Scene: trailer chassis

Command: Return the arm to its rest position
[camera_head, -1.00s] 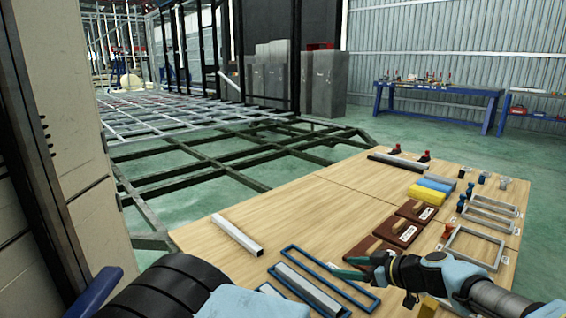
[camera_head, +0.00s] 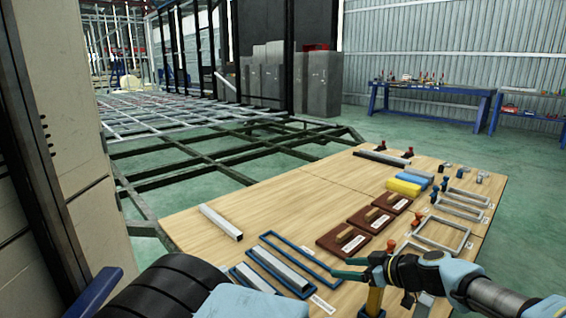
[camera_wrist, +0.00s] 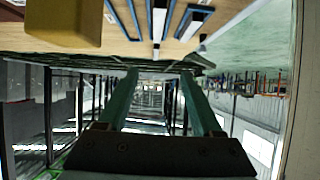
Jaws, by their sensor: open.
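My arm reaches in from the lower right in the head view, over the right front part of the wooden table (camera_head: 290,215). My gripper (camera_head: 348,268) has teal fingers that point left, near the blue frames. It is open, and nothing shows between the fingers. The wrist view is upside down, with the gripper's two green fingers (camera_wrist: 160,80) apart and only the hall behind them. The table's edge (camera_wrist: 215,30) shows at the top there. Contact with the table cannot be made out.
On the table lie a metal bar (camera_head: 220,221), blue frames (camera_head: 308,262), brown boards (camera_head: 342,241), a yellow block (camera_head: 403,188) and grey frames (camera_head: 443,232). A yellow tool (camera_head: 375,300) stands near my gripper. A dark chassis frame (camera_head: 215,160) lies beyond. A blue workbench (camera_head: 430,92) stands behind.

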